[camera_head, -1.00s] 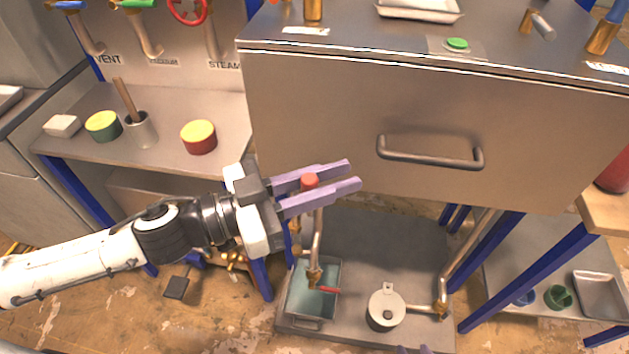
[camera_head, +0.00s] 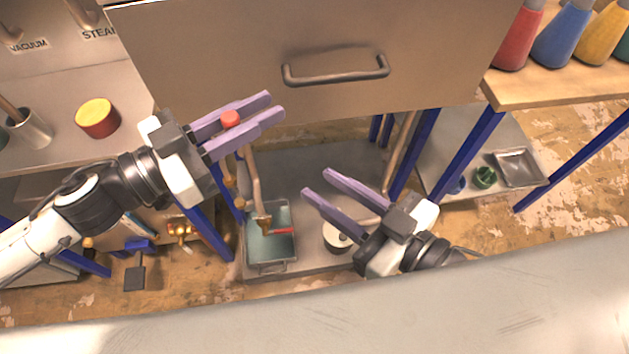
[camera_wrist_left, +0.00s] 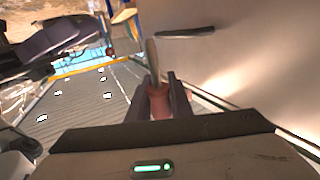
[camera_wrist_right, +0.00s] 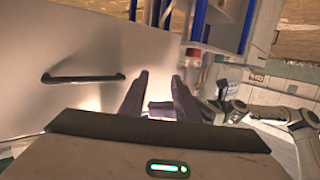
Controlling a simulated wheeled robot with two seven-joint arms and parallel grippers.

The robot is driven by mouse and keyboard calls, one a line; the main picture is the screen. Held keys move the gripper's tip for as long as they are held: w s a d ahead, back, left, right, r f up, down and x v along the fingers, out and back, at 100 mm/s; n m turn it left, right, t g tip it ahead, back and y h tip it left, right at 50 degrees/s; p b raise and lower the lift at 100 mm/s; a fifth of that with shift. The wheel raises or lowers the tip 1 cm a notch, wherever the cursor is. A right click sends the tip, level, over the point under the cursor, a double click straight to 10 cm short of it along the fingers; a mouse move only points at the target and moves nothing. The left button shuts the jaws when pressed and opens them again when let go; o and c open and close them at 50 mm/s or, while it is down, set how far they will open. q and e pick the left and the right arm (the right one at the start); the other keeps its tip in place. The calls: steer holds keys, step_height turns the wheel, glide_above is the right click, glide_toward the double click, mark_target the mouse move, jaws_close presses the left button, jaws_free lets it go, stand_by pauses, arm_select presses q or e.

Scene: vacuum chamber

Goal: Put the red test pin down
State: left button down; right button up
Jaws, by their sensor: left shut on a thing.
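The red test pin (camera_head: 230,118) shows its round red top between the purple fingers of my left gripper (camera_head: 275,106). My left gripper is shut on it and holds it in the air in front of the steel cabinet. In the left wrist view the pin's reddish part (camera_wrist_left: 160,103) sits between the fingers, with a paler shaft (camera_wrist_left: 152,58) beyond it. My right gripper (camera_head: 315,182) is open and empty, lower and to the right. Its spread fingers also show in the right wrist view (camera_wrist_right: 158,82).
The steel cabinet (camera_head: 440,50) with a bar handle (camera_head: 336,70) stands in front. Below are a grey tray (camera_head: 270,250) and a lidded pot (camera_head: 337,237). A side bench (camera_head: 60,160) holds a red-yellow tin (camera_head: 97,118). Coloured flasks (camera_head: 562,35) stand on a wooden shelf at right.

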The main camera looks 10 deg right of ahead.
step_height(320, 180, up, 7)
steer(key=s+a+n+y, duration=0.2)
steer(key=s+a+y, duration=0.1)
steer(key=x, duration=1.2)
steer(key=shift+f, duration=0.4)
jaws_close()
arm_select(q)
steer(key=c, duration=1.5)
jaws_free()
steer(key=shift+c, duration=0.2)
steer(key=shift+a, duration=0.1)
